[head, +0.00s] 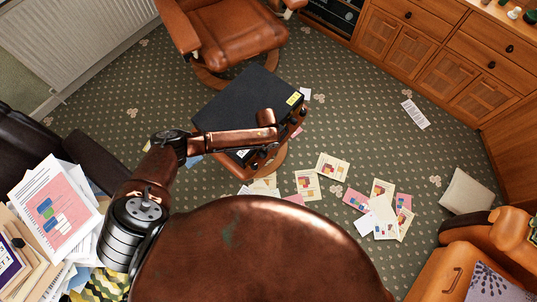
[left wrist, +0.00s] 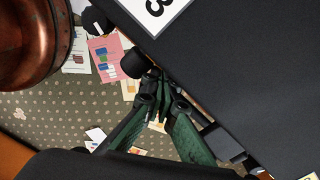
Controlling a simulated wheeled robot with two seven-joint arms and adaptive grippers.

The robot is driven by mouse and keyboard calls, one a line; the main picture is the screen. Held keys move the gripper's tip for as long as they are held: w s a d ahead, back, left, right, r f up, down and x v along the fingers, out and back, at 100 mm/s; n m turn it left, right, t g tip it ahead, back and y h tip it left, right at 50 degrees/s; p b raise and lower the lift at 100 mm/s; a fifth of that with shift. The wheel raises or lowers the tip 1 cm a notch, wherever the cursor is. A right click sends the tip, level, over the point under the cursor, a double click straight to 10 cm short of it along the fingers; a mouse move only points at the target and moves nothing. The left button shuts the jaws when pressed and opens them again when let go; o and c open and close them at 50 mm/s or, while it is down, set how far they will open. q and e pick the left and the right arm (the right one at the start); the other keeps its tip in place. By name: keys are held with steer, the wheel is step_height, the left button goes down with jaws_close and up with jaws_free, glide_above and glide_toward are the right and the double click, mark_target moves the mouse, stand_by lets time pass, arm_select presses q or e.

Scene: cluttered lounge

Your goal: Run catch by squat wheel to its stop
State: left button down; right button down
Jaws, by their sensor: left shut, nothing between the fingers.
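A black box (head: 245,95) sits on a small wooden stool, with several dark fittings along its near edge. It fills the right of the left wrist view (left wrist: 270,70). A short round black knob (left wrist: 133,65), perhaps the squat wheel, stands out from its side, and another dark knob (left wrist: 96,20) is farther up. A dark block (left wrist: 222,143), perhaps the catch, is lower right along the same side. My left gripper (left wrist: 158,80) is shut and empty, its green fingertips close beside the short knob; contact is unclear. In the head view it (head: 257,163) is at the box's near edge, partly hidden by my arm.
A brown leather chair (head: 225,35) stands behind, wooden cabinets (head: 440,45) at right, an orange armchair (head: 470,260) at lower right. A paper-laden dark seat (head: 85,160) is at left.

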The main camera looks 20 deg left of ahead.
arm_select(q)
steer(key=shift+s+a, duration=0.1)
steer(key=shift+s, duration=0.2)
arm_select(e)
steer(key=shift+w+r, duration=0.1)
steer(key=shift+r, duration=0.15)
arm_select(q)
steer(key=shift+w+d, duration=0.25)
steer(key=shift+w, duration=0.45)
arm_select(e)
steer(key=shift+f, duration=0.25)
